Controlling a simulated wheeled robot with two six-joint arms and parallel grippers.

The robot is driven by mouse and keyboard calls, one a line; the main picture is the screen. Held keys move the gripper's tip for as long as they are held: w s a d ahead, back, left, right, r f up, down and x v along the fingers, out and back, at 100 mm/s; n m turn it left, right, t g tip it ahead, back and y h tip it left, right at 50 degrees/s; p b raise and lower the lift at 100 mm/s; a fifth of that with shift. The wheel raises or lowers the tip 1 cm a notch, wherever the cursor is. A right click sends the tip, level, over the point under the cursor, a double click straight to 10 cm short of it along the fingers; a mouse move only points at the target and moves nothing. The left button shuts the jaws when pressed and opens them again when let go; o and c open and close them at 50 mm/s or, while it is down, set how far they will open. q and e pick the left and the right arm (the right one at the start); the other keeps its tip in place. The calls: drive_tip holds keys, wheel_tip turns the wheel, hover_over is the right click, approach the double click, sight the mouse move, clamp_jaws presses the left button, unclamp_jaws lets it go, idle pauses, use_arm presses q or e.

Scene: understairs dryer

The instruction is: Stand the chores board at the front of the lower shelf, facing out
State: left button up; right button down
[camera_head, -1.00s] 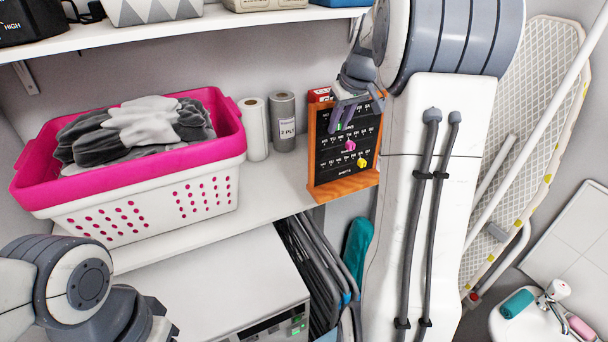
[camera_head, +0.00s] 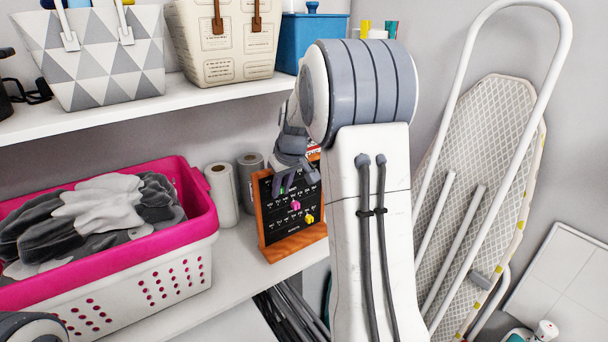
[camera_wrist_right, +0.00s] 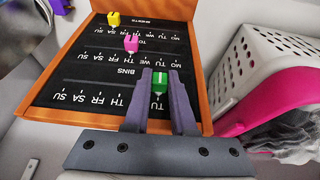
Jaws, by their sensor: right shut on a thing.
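The chores board (camera_head: 292,222), black with white lettering in an orange wooden frame, stands upright on the lower shelf (camera_head: 225,285) near its front edge, lettered face outward. A pink peg (camera_head: 295,205) and a yellow peg (camera_head: 309,218) sit on it. In the right wrist view the board (camera_wrist_right: 85,75) appears upside down. My right gripper (camera_wrist_right: 161,76) is at its face, fingers shut on the green peg (camera_wrist_right: 160,86) by the BINS row. My right gripper (camera_head: 283,185) hides the board's upper part in the head view. My left gripper is out of view.
A pink-and-white laundry basket (camera_head: 150,265) with grey clothes fills the shelf's left. Two rolls (camera_head: 222,195) and a red box (camera_head: 314,151) stand behind the board. The upper shelf (camera_head: 150,112) overhangs with containers. An ironing board (camera_head: 490,170) leans at the right.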

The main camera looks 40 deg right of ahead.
sight(273, 209)
drive_tip(key=f, duration=0.1)
drive_tip(key=w+a+f+p, duration=0.1)
drive_tip(key=f, duration=0.1)
drive_tip(key=f+p, duration=0.1)
drive_tip(key=shift+w+a+f, duration=0.15)
drive_tip(key=shift+w+f, duration=0.15)
drive_tip(key=shift+w, duration=0.1)
drive_tip(key=shift+f, duration=0.2)
drive_tip(key=shift+f, duration=0.2)
drive_tip(key=c, duration=0.7)
unclamp_jaws()
drive_tip(key=shift+s+f, duration=0.1)
drive_tip(key=shift+c, duration=0.2)
